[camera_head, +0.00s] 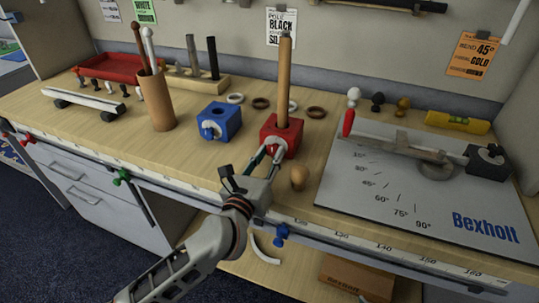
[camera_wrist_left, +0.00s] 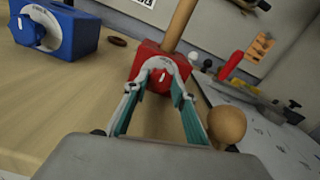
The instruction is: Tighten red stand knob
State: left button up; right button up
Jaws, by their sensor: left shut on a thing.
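The red stand (camera_head: 289,130) is on the wooden bench and holds an upright wooden pole (camera_head: 285,80). It also shows in the left wrist view (camera_wrist_left: 146,66). Its front carries a pale curved dial and a small red knob (camera_wrist_left: 162,77). My left gripper (camera_head: 267,154) reaches the stand's front face. In the left wrist view its two fingers (camera_wrist_left: 158,90) lie on either side of the knob, shut on it. The fingertips partly hide the knob's edges. My right gripper is in neither view.
A blue stand (camera_head: 219,122) with its own knob is to the left. A wooden ball-topped piece (camera_head: 299,177) stands close to the right of my left gripper. Rings lie behind the stands. A grey angle board (camera_head: 440,205) covers the right side. Bare bench lies front left.

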pick_arm(q)
jog(key=shift+r+m+p, duration=0.15)
jog(key=shift+m+p, duration=0.15)
jog(key=shift+r+m+p, duration=0.1)
jog(key=shift+m+p, duration=0.4)
jog(key=shift+p, duration=0.05)
jog(key=shift+m+p, duration=1.05)
jog(key=shift+m, duration=0.05)
jog(key=shift+m+p, duration=0.3)
jog(key=shift+d+f+m+p, duration=0.1)
jog(key=shift+f+m+p, duration=0.15)
jog(key=shift+m+p, duration=1)
jog(key=o, duration=1.1)
jog(key=shift+s, duration=0.15)
